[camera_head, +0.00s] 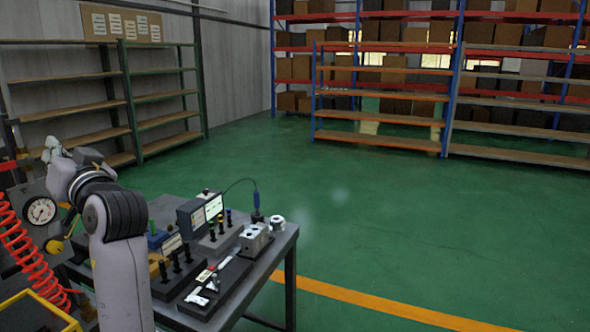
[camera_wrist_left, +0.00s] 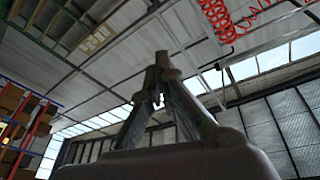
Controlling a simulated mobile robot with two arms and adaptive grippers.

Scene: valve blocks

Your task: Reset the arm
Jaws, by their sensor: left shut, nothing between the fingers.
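My left arm (camera_head: 120,245) rises at the left of the head view, bent beside the table, with its wrist up near the pressure gauge. My left gripper (camera_wrist_left: 162,58) points up towards the ceiling in the wrist view. Its two fingers meet at the tips and hold nothing. In the head view its fingers are small and hard to make out. A grey metal valve block (camera_head: 254,240) sits on the table (camera_head: 286,248), away from the gripper. My right gripper is not in view.
The table also carries a display box (camera_head: 200,212), dark stands with black pegs and measuring tools. A red coiled hose (camera_head: 32,245) and a gauge (camera_head: 40,210) are close to my left arm. Shelves (camera_head: 160,98) stand behind. The green floor (camera_head: 400,220) is clear.

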